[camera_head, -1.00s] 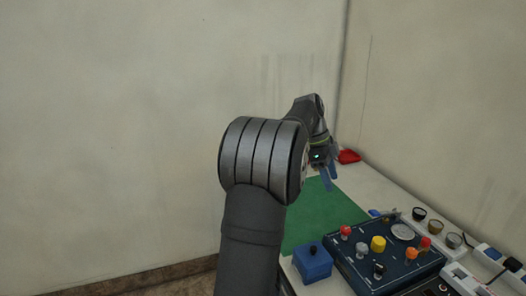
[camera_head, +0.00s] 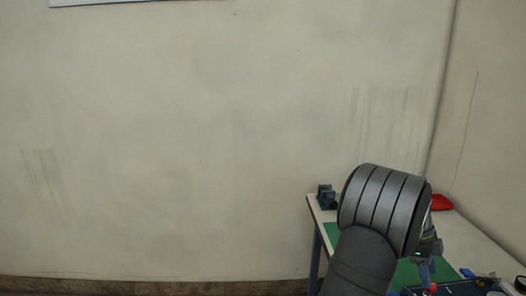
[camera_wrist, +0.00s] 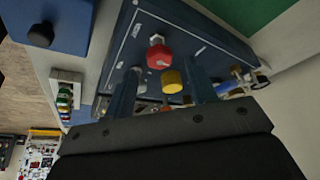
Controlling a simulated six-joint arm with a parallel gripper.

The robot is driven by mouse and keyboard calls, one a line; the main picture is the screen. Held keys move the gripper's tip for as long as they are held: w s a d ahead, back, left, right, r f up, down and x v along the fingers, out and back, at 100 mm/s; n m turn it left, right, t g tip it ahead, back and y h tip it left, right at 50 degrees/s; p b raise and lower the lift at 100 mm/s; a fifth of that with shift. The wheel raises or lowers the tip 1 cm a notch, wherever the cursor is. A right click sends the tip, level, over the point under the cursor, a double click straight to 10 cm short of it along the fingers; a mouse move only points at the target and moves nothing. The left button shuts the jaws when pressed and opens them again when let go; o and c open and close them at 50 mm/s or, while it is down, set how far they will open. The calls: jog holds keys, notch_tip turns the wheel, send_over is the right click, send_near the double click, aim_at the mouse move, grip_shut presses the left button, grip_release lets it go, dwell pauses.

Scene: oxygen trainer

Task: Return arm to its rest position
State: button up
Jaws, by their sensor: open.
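My gripper (camera_head: 426,272) is low at the right in the head view, partly cut off from sight by my arm link. In the wrist view my gripper (camera_wrist: 164,82) is open, with its two blue fingers apart and nothing held between them. The dark blue trainer panel (camera_wrist: 125,50) lies beyond the fingers, with a red knob (camera_wrist: 160,56) and a yellow knob (camera_wrist: 172,81) showing between them. Only the panel's far edge (camera_head: 455,289) shows at the bottom of the head view.
The table holds a green mat (camera_head: 408,277), a red object (camera_head: 441,203) at the back and a dark device (camera_head: 327,198) at the left corner. A blue box (camera_wrist: 62,15) with a black knob stands beside the panel. The wall area left of the table is clear.

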jog(key=shift+x, duration=1.4)
jog(key=v, duration=1.8)
jog(key=x, duration=1.7)
jog(key=shift+s+d+f, duration=0.1)
jog(key=shift+f, duration=0.2)
jog(key=shift+f+n, duration=0.2)
jog(key=shift+n, duration=0.1)
jog(key=n+t+h, duration=0.1)
jog(key=n, duration=0.2)
jog(key=shift+s+r, duration=0.1)
jog(key=shift+s, duration=0.05)
jog(key=n+t, duration=0.2)
jog(key=n, duration=0.3)
jog(key=shift+s, duration=0.1)
jog(key=n, duration=0.2)
jog(key=n+t, duration=0.1)
jog(key=n, duration=0.1)
jog(key=shift+s+t, duration=0.15)
jog(key=shift+t, duration=0.15)
jog(key=shift+n+t+y, duration=0.3)
jog(key=shift+n+t, duration=0.4)
jog(key=shift+n, duration=1.5)
